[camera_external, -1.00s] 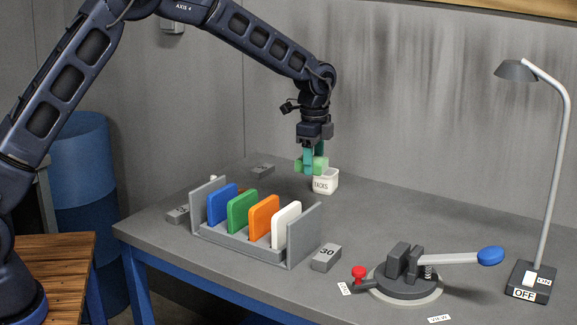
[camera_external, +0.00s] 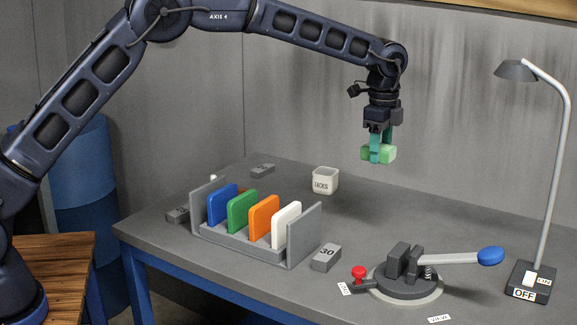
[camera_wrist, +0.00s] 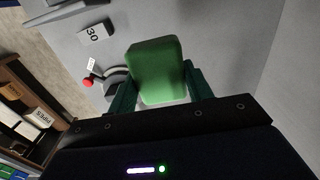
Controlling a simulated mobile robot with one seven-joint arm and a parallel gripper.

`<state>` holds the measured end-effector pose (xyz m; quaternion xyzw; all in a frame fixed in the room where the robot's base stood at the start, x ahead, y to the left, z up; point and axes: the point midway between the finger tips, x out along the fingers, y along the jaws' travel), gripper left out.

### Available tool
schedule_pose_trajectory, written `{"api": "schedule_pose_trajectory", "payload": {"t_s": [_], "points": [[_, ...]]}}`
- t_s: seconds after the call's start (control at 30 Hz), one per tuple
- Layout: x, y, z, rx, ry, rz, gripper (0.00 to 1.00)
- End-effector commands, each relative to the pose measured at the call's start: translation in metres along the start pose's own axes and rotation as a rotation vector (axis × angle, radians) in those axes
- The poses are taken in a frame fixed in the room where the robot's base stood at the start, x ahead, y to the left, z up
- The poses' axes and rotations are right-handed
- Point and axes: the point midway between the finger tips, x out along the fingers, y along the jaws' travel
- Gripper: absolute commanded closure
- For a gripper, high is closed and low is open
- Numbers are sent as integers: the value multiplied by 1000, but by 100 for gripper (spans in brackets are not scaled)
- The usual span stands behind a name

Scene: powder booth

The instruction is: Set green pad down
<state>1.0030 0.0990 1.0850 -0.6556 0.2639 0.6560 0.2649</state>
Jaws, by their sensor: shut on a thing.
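My gripper (camera_external: 380,155) is shut on the green pad (camera_external: 391,153) and holds it in the air above the right half of the bench, near the back wall. In the wrist view the green pad (camera_wrist: 156,70) sits between the two teal fingers of the gripper (camera_wrist: 160,88). The pad is a thick, rounded light-green block. Part of it is hidden by the fingers in the external view.
A grey rack (camera_external: 305,237) with blue, green, orange and white panels stands on the bench. A white cup (camera_external: 325,181) labelled JACKS is behind it. A round clamp fixture (camera_external: 404,285), grey "30" block (camera_external: 326,257) and lamp (camera_external: 527,281) are right. The bench's back right (camera_external: 450,215) is clear.

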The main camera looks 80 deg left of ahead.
Motion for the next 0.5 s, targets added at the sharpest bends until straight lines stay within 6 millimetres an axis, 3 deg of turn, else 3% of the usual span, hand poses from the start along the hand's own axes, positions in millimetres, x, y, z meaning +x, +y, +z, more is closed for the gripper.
{"api": "schedule_pose_trajectory", "payload": {"t_s": [0.1,0.23,0.5], "points": [[1,3,-19,14,0,1,72],[10,4,-26,19,-1,2,72],[65,5,-25,18,-1,3,72]]}}
